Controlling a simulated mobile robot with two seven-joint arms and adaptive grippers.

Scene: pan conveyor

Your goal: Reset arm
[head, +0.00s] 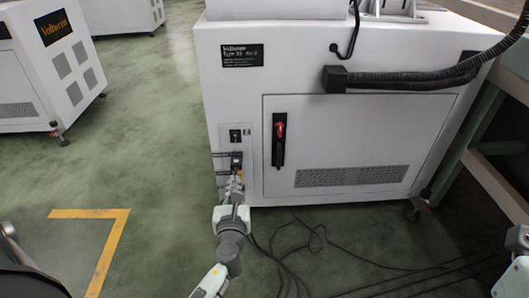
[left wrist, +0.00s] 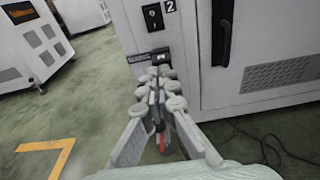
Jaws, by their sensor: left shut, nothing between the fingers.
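My left gripper (head: 236,176) is in front of the white machine cabinet (head: 300,70), low beside the door's left edge. In the left wrist view the fingers of my left gripper (left wrist: 157,80) are together and hold nothing. Just beyond them is a dark socket panel (left wrist: 150,58) on the cabinet front; I cannot tell whether the fingertips touch it. Above it is a black rocker switch (left wrist: 153,17) beside a "2" label. Part of my right arm (head: 515,262) shows at the lower right edge in the head view, but its gripper is not visible.
The cabinet door (head: 345,140) has a black handle with a red part (head: 280,138). Black cables (head: 300,245) lie on the floor by the cabinet. A yellow floor marking (head: 112,240) is at left. Other white cabinets (head: 45,70) stand behind. The green floor at left is open.

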